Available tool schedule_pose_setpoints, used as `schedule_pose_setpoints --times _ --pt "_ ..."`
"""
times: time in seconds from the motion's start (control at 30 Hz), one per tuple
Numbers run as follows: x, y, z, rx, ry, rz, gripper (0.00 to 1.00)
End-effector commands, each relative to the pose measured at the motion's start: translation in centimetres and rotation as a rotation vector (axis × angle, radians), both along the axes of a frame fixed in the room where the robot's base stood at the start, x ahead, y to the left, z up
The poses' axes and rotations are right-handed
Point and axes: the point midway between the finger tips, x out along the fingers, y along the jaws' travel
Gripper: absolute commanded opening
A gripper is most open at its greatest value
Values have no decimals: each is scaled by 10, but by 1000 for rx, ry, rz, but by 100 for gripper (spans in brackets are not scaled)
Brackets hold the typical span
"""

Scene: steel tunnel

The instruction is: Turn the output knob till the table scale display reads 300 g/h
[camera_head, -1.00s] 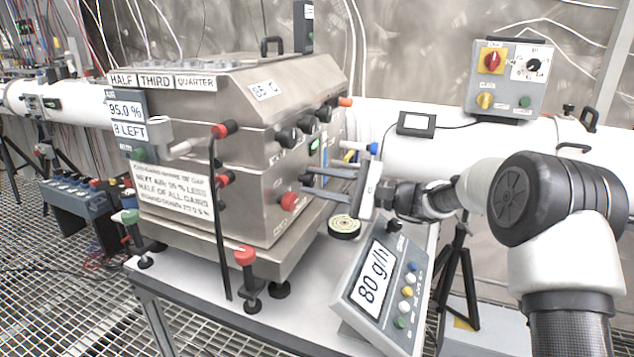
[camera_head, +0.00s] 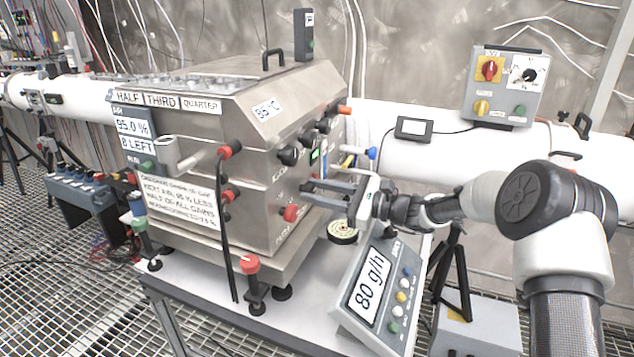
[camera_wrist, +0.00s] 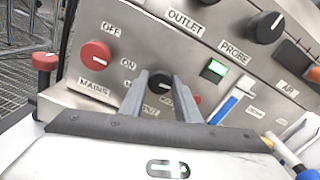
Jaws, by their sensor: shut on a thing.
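The table scale (camera_head: 345,312) stands at the table's front right, and its display (camera_head: 370,283) reads 80 g/h. My gripper (camera_head: 308,190) reaches from the right to the front of the steel box. In the wrist view my two fingers (camera_wrist: 163,84) are shut on a small black knob (camera_wrist: 161,78), its rim showing between the fingertips. The label under it is mostly covered, so I cannot read it fully. The red MAINS knob (camera_wrist: 95,56) is left of it, apart from the fingers. It also shows in the head view (camera_head: 290,213).
The black OUTLET knob (camera_wrist: 205,1) and PROBE knob (camera_wrist: 268,28) sit above, near a lit green indicator (camera_wrist: 214,70). A blue-tipped lever (camera_head: 372,153) is close above my gripper. A round dish (camera_head: 343,232) lies below it. A red-capped post (camera_head: 250,264) stands at the front.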

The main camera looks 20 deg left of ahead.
Motion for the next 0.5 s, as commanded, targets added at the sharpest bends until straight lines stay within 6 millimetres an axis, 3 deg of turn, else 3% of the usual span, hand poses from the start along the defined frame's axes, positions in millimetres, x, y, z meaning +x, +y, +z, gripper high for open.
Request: schedule_pose_setpoints --times 0.5 --pt "0 0 0 10 123 0 7"
